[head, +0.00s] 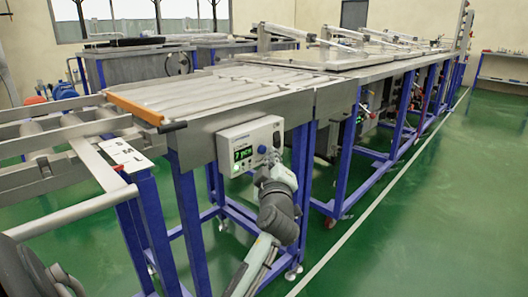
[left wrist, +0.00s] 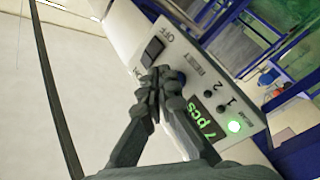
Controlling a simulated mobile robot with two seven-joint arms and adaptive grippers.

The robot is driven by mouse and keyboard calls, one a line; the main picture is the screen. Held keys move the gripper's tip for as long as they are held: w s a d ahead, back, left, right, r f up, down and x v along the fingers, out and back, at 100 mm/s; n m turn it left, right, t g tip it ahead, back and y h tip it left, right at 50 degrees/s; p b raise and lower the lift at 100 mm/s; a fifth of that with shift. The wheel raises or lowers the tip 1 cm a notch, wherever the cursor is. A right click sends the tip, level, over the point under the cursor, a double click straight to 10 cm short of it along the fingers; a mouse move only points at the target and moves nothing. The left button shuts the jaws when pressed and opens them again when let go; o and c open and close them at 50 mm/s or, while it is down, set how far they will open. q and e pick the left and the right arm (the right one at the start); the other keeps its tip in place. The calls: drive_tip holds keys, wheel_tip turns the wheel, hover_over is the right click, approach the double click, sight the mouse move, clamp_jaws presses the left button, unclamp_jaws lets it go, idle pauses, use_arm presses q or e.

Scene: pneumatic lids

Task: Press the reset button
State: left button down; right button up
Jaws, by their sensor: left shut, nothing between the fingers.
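The control box (head: 236,135) is light grey and hangs on the side of the conveyor frame. Its green display (left wrist: 203,124) reads "7 pcs". In the left wrist view the RESET label (left wrist: 191,61) is printed on its face, with a dark round reset button (left wrist: 180,77) just below, partly hidden by the fingertips. My left gripper (head: 267,160) is shut and empty in front of the box's right part. In the left wrist view its fingertips (left wrist: 165,80) are right beside the button; I cannot tell whether they touch it. My right gripper is out of view.
An ON/OFF rocker switch (left wrist: 152,53) sits close to the fingertips. The roller conveyor (head: 220,85) stands above the box. The green floor (head: 400,230) is free at right.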

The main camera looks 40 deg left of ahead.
use_arm(q)
drive_tip(key=shift+w+a, duration=0.1)
drive_tip(key=shift+a, duration=0.65)
idle(0.7)
drive_tip(key=shift+d, duration=0.1)
drive_tip(key=shift+d+b, duration=0.6)
drive_tip(key=shift+d, duration=0.25)
drive_tip(key=d, duration=0.1)
drive_tip(key=d+b, duration=0.1)
drive_tip(key=d, duration=0.1)
drive_tip(key=d+b, duration=0.1)
drive_tip(key=d, duration=0.1)
drive_tip(key=shift+s, duration=0.3)
idle(0.7)
